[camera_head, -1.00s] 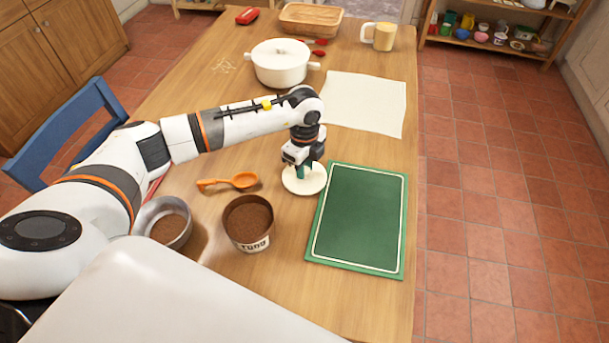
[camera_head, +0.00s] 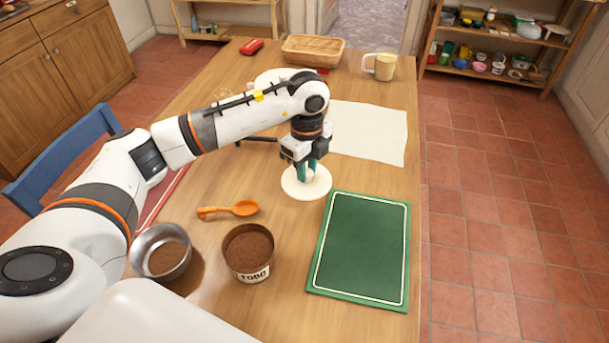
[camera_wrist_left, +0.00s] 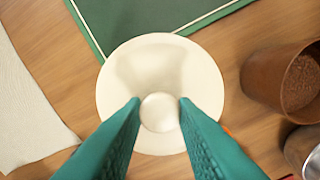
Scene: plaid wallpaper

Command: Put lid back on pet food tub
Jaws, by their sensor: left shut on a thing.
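The round cream lid (camera_head: 301,188) with a ball knob hangs below my left gripper (camera_head: 309,170), beside the top left corner of the green board. In the left wrist view, the green fingers stand on both sides of the lid's knob (camera_wrist_left: 159,112) and are shut on it; the lid's disc (camera_wrist_left: 120,80) overlaps the board's edge in that picture. My right gripper is out of view.
A metal bowl (camera_head: 140,262) of kibble stands left of the tub, with an orange scoop (camera_head: 235,209) behind. The green board (camera_head: 362,250) lies to the right. A cloth (camera_head: 375,135), mug (camera_head: 380,66) and wooden tray (camera_head: 312,48) lie farther back. My arm mostly hides the white pot.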

